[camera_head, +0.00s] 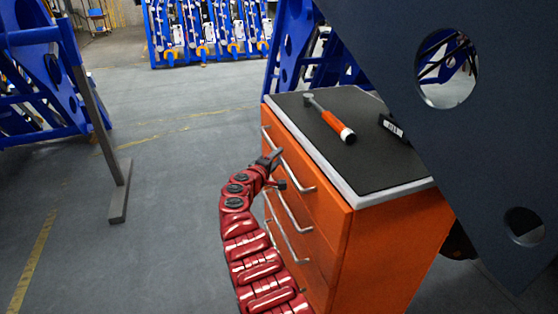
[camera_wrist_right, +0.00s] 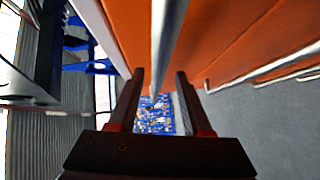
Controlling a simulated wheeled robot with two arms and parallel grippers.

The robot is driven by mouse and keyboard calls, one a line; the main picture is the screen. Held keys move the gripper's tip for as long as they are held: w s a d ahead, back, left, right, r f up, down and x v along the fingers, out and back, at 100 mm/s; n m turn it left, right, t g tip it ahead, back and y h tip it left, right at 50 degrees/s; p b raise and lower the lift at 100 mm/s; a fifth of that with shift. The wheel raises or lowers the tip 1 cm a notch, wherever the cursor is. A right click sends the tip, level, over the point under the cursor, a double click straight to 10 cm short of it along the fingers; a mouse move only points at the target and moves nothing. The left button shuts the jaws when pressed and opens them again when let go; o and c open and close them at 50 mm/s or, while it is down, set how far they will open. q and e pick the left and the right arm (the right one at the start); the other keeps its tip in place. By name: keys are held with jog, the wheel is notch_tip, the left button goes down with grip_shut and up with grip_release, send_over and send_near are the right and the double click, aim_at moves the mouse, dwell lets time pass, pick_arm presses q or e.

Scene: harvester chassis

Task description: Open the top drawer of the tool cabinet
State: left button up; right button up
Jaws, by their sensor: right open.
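The orange tool cabinet (camera_head: 385,245) stands right of centre in the head view. Its top drawer appears flush with the front, and a long silver handle (camera_head: 300,175) runs across it. My right gripper (camera_head: 279,170) is at this handle, its fingers open. In the right wrist view the top handle (camera_wrist_right: 167,45) runs down the picture towards the gap between the two dark fingers of my right gripper (camera_wrist_right: 159,95). The fingers stand either side of its line; I cannot tell whether they touch it. My left gripper is not in view.
An orange-handled hammer (camera_head: 330,120) and a small black object (camera_head: 393,127) lie on the cabinet's dark top. Lower drawer handles (camera_head: 291,212) sit below. A large dark panel (camera_head: 470,120) blocks the right side. The grey floor left of the cabinet is clear up to a stand (camera_head: 118,190).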

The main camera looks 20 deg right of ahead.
jog(key=shift+w+d+f+b, duration=0.2)
jog(key=shift+w+d+b, duration=0.15)
jog(key=shift+w+d, duration=0.15)
jog(key=shift+w+d+r, duration=0.15)
jog(key=shift+w, duration=0.1)
jog(key=shift+c, duration=0.3)
grip_shut()
dwell(0.8)
